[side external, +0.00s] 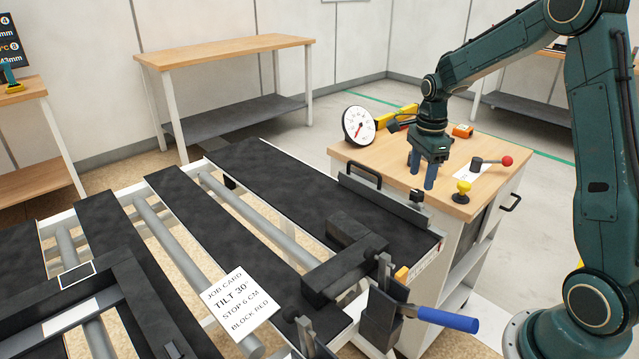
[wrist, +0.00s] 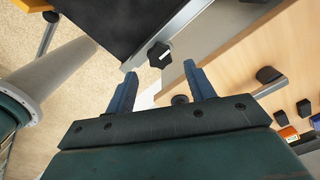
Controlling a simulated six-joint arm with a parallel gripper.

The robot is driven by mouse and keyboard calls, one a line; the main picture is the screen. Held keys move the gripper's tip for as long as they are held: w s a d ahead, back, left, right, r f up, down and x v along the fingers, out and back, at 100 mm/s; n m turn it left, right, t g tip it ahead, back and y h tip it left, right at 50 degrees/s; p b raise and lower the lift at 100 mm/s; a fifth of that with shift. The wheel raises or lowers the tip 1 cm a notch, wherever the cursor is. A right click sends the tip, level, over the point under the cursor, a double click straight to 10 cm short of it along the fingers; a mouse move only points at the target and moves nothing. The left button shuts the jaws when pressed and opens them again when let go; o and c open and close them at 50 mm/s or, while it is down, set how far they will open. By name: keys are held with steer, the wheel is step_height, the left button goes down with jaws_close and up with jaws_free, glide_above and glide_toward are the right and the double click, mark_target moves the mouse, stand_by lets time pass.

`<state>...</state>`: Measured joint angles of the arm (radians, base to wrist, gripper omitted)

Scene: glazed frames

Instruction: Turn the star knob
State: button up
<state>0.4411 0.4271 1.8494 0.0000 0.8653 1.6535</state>
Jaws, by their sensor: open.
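The star knob (wrist: 159,54) is black with several lobes and a white mark. In the wrist view it sits at the edge of a metal rail, just beyond my fingertips. In the side view a small dark knob (side external: 417,195) near the right end of the fence appears to be the same one. My gripper (wrist: 158,74) is open, with one blue finger on each side of the view and nothing between them. The knob lies ahead of the gap, apparently apart from both fingers. In the side view my gripper (side external: 422,177) points down near the cabinet top, behind the fence.
A wooden-topped cabinet (side external: 480,200) holds a dial gauge (side external: 358,126), a yellow knob (side external: 461,192) and a red-tipped lever (side external: 506,160). The slatted frame (side external: 190,215) carries a job card (side external: 240,301) reading tilt 30°, stop 6 cm, block red. A blue-handled clamp (side external: 448,320) juts out in front.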

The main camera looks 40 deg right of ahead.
mark_target(418, 192)
steer(key=shift+f, duration=2.35)
steer(key=c, duration=1)
